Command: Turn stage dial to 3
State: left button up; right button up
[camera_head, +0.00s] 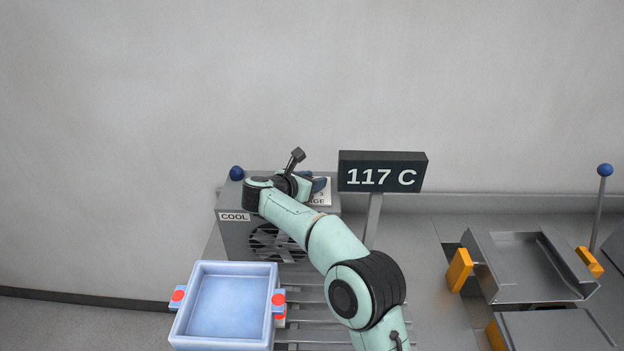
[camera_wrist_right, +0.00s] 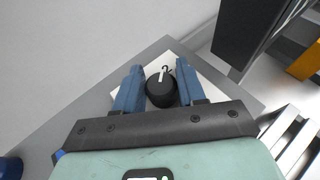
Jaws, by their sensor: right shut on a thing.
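The stage dial is a round black knob (camera_wrist_right: 159,92) with a white pointer line, seen from above in the right wrist view. It sits on a white label plate (camera_wrist_right: 206,88), most of which is covered. My right gripper (camera_wrist_right: 160,78) is shut on the dial, with one blue finger on each side of it. In the head view my right gripper (camera_head: 318,185) is over the top of the grey cooler box (camera_head: 232,236), and my wrist hides the dial. Only part of the label shows there, and the dial's numbers cannot be read clearly. My left gripper is not in view.
A dark display (camera_head: 383,172) reading 117 C stands on a post right of the dial. A pale blue tray (camera_head: 195,282) with red spots is in front of the box. A metal tray (camera_head: 530,292) with orange handles is at right. A blue ball (camera_head: 237,173) tops the box's left end.

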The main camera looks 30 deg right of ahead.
jog(key=o, duration=1)
jog(key=shift+c, duration=0.2)
jog(key=shift+s+a+r, duration=0.15)
jog(key=shift+a, duration=0.3)
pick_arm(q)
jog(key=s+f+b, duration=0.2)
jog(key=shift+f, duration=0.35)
pick_arm(e)
jog(key=v, duration=1.2)
jog(key=shift+s+a, duration=0.15)
jog(key=shift+r, duration=0.1)
